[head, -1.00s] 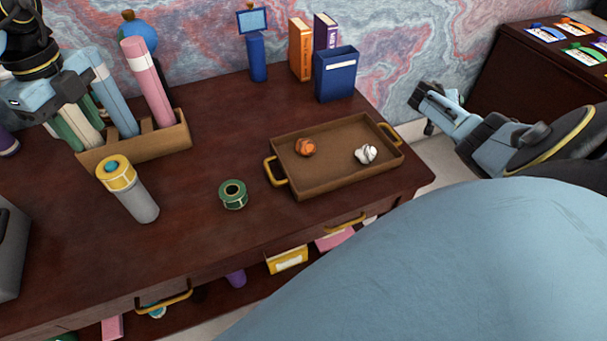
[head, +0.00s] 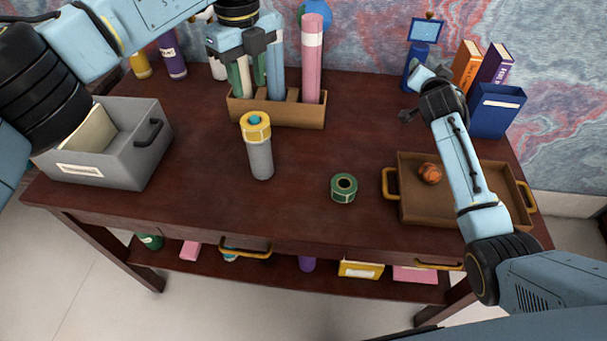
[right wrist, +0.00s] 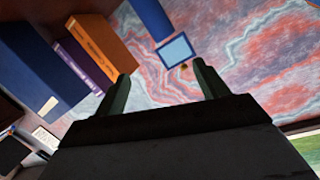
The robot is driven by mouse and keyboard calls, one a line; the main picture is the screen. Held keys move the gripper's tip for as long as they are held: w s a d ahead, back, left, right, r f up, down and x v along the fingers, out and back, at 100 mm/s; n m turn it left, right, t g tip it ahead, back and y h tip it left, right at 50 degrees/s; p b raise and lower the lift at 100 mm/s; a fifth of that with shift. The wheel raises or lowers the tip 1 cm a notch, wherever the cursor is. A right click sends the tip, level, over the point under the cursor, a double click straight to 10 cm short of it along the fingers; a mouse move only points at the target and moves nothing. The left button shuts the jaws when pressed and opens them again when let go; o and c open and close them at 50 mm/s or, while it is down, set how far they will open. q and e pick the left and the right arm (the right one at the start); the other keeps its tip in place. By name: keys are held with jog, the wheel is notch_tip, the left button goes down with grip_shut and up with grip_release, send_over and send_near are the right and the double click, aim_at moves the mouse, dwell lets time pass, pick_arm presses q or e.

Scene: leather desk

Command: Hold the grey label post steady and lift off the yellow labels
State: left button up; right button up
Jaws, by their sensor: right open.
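The grey label post (head: 261,160) stands upright on the desk, left of the middle, with the yellow labels (head: 256,127) around its top and a teal knob above them. Nothing touches it. My left gripper (head: 248,72) is open, pointing down behind the post, in front of the rolled tubes as seen in the head view; contact with them cannot be told. My right gripper (head: 412,103) is above the back right of the desk, apart from the post. In the right wrist view its fingers (right wrist: 163,88) are spread with nothing between them.
A wooden holder (head: 290,117) with rolled tubes stands behind the post. A green tape roll (head: 343,188) lies to its right, a grey bin (head: 122,168) to its left. A brown tray (head: 410,210) holds an orange crumpled ball (head: 430,173). Books and a blue box (head: 498,110) stand back right.

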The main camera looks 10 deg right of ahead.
jog(key=s+a+n+t+y, duration=0.2)
jog(key=a+y, duration=0.1)
jog(key=a, duration=0.8)
jog(key=n+g+y, duration=0.3)
jog(key=n+y, duration=0.7)
jog(key=n, duration=0.3)
send_near(266, 157)
jog(key=x, duration=1.2)
jog(key=shift+w+a+f, duration=0.2)
jog(key=shift+w+f, duration=0.05)
jog(key=shift+w, duration=0.05)
